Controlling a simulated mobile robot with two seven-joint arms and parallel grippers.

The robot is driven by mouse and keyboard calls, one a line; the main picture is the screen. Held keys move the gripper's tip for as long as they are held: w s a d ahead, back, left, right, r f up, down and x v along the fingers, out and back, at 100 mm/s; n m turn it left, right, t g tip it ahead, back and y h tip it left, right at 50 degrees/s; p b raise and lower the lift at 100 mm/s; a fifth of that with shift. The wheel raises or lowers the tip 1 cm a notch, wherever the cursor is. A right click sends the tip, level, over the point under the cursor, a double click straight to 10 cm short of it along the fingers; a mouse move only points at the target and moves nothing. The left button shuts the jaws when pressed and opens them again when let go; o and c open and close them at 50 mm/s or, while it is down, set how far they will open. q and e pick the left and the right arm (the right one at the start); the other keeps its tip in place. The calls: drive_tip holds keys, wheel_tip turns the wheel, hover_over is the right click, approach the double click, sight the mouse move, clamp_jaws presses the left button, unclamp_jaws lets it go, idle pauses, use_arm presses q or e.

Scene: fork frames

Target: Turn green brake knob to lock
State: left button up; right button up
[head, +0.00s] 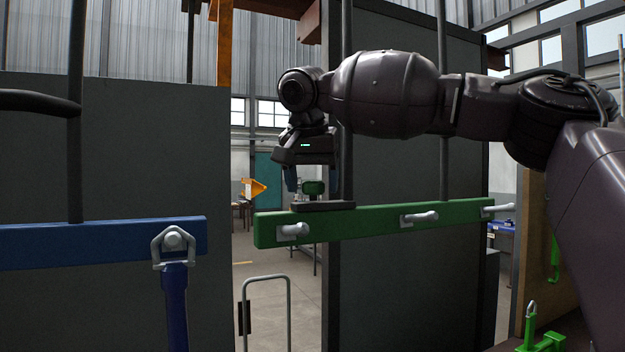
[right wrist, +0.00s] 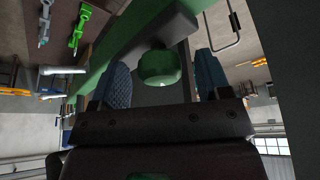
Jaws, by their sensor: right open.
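The green brake knob (head: 313,187) sits on a dark block (head: 323,206) on top of the green beam (head: 365,225), near the beam's left end. My right gripper (head: 313,183) points down over the knob, with one blue-grey finger on each side of it. In the right wrist view the knob (right wrist: 160,68) shows between the two open fingers (right wrist: 162,78). Gaps show between the knob and the fingers there. I cannot tell which way the knob is turned. My left gripper is not in view.
Silver hooks (head: 419,218) stick out of the green beam's front. A blue beam (head: 95,243) with a hanging blue strap (head: 175,300) stands at left. Dark upright panels (head: 400,130) stand behind the beams. A gap with open floor lies between them.

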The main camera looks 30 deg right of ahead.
drive_tip(key=c, duration=0.9)
drive_tip(key=shift+n, duration=0.3)
drive_tip(key=n+y, duration=0.1)
drive_tip(key=n, duration=0.2)
drive_tip(key=shift+d+t, duration=0.15)
drive_tip(key=shift+t, duration=0.25)
drive_tip(key=shift+n+y, duration=0.7)
drive_tip(key=shift+n, duration=1.3)
drive_tip(key=o, duration=0.9)
